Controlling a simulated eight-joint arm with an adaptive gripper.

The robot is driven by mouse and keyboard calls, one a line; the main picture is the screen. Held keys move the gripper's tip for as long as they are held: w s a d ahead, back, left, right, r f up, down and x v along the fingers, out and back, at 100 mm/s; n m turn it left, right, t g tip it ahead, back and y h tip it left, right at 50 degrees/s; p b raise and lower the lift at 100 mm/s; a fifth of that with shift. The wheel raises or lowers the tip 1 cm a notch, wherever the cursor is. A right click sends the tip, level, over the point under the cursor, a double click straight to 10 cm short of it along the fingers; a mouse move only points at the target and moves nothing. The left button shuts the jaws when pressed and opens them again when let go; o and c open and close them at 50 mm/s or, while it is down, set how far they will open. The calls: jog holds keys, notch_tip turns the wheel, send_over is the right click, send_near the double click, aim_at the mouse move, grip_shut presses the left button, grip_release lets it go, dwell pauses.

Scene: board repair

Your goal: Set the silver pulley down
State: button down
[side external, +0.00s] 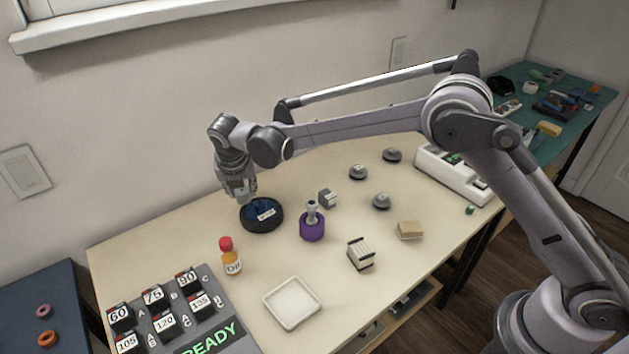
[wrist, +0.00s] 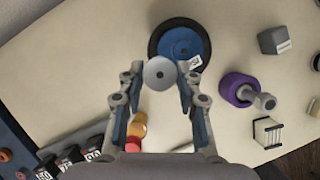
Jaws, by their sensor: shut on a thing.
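The silver pulley (wrist: 159,73) is a small round grey disc with a central hole, held between the two fingertips of my gripper (wrist: 158,80) in the wrist view. It appears raised in front of the black round base with a blue top (wrist: 181,46); the gap between them is hard to judge. In the side external view my gripper (side external: 240,194) points down over the left rim of that black and blue base (side external: 262,215). The pulley is hard to make out there.
A purple piece with a grey knob (side external: 312,224) stands right of the base. An oil bottle (side external: 232,262), a white tray (side external: 292,303) and a numbered panel (side external: 190,325) are in front. Grey domed pieces (side external: 381,201) sit further right. Bare tabletop lies left of the base.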

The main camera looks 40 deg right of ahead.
jog(key=a+f, duration=0.2)
jog(key=a, duration=0.1)
jog(key=a+f, duration=0.2)
jog(key=a, duration=0.2)
jog(key=a+f, duration=0.2)
jog(key=a, duration=0.1)
jog(key=shift+w+a+f, duration=0.1)
jog(key=shift+w+a, duration=0.05)
jog(key=shift+w, duration=0.25)
jog(key=shift+f, duration=2.05)
jog(key=c, duration=0.9)
grip_release()
jog(key=shift+f, duration=0.15)
